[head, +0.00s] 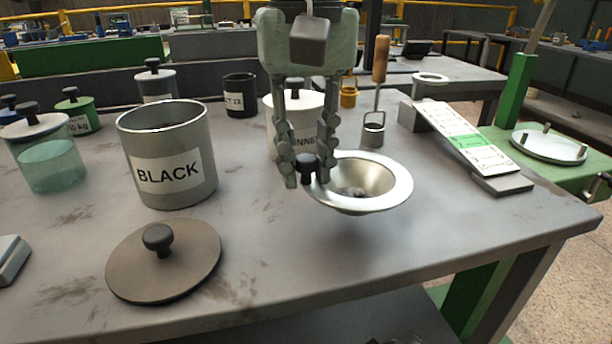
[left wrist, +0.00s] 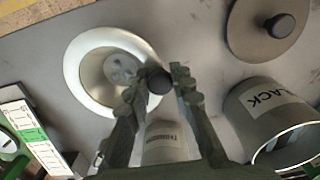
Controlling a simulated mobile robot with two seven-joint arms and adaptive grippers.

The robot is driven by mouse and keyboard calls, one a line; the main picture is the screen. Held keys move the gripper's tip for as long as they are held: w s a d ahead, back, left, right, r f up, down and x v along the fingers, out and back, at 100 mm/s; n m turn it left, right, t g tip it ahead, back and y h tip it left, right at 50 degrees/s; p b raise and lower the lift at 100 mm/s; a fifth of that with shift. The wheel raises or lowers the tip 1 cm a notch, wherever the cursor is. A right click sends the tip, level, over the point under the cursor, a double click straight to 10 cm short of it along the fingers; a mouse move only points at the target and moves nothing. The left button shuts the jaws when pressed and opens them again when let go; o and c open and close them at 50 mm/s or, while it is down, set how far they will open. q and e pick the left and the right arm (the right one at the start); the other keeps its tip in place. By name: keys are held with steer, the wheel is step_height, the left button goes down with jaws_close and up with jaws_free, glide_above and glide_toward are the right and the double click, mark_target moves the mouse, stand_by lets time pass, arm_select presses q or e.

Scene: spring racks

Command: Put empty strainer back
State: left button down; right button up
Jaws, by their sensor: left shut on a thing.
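The strainer (head: 395,187) is a shiny metal bowl with a wide rim and a black knob on its left side. My left gripper (head: 307,172) points down and is shut on that knob. The strainer seems held just above the table's front right part, with a shadow under it. In the left wrist view the strainer (left wrist: 78,68) shows from above, with the left gripper (left wrist: 160,82) on its knob. Its inside shows only a few dark marks at the bottom. My right gripper is not in view.
An open tin marked BLACK (head: 198,140) stands left, its brown lid (head: 190,265) lying in front. A white labelled canister (head: 280,130) is behind the gripper. A wooden-handled tool (head: 380,65) stands behind the strainer. A card on a stand (head: 450,130) is at right. The front middle is clear.

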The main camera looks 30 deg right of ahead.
arm_select(q)
step_height(320, 180, down, 2)
steer(key=shift+f, duration=0.25)
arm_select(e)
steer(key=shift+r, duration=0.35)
arm_select(q)
steer(key=shift+f, duration=0.15)
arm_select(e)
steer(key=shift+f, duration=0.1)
arm_select(q)
steer(key=c, duration=1.3)
jaws_free()
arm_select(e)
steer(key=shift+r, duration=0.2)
